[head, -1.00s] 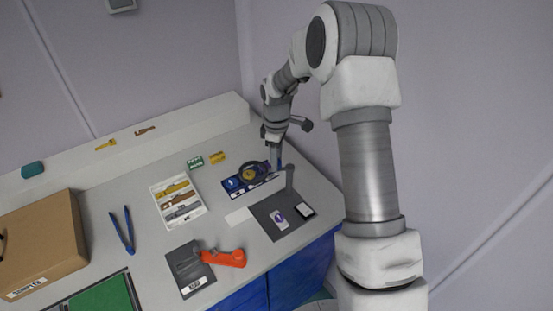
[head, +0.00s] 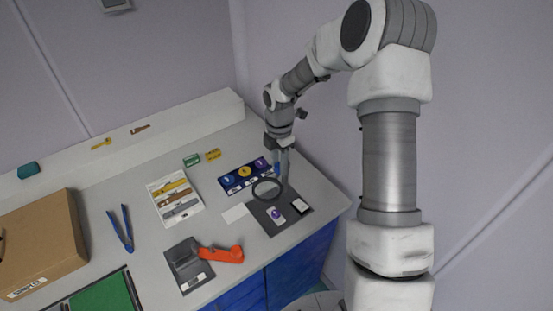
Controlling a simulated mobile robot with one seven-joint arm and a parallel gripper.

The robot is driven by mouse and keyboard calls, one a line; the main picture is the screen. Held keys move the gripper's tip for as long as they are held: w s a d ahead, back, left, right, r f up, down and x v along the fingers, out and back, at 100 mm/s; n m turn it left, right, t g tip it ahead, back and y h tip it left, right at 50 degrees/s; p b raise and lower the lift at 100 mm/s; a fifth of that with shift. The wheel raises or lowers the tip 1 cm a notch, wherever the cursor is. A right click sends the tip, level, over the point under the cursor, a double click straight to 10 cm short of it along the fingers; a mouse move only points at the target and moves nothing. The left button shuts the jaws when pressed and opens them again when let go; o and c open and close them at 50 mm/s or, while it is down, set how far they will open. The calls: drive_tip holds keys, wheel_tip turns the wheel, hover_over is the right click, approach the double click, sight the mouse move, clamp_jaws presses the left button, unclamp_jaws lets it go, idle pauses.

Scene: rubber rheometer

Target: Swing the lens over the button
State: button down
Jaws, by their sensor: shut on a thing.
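The lens, a black ring (head: 267,197), is at the front edge of a dark blue panel (head: 236,189), partly over the dark mat. The panel bears a blue button (head: 228,180), a yellow button (head: 245,171) and a purple button (head: 261,162) in a row. The ring lies in front of the buttons and covers none of their round tops. My gripper (head: 282,170) points down at the ring's right side, shut on the lens's handle. The fingers and arm hide most of the handle and its mount.
A dark mat (head: 262,221) holds a card with a purple disc (head: 274,213) and a small black-framed item (head: 300,206).

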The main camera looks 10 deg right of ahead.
drive_tip(key=shift+s+d+n+p, duration=0.15)
drive_tip(key=shift+d+n+p, duration=0.15)
drive_tip(key=shift+n, duration=0.7)
drive_tip(key=c, duration=0.5)
unclamp_jaws()
drive_tip(key=shift+c, duration=0.2)
wheel_tip(320, 180, up, 18)
drive_tip(key=shift+f, duration=0.25)
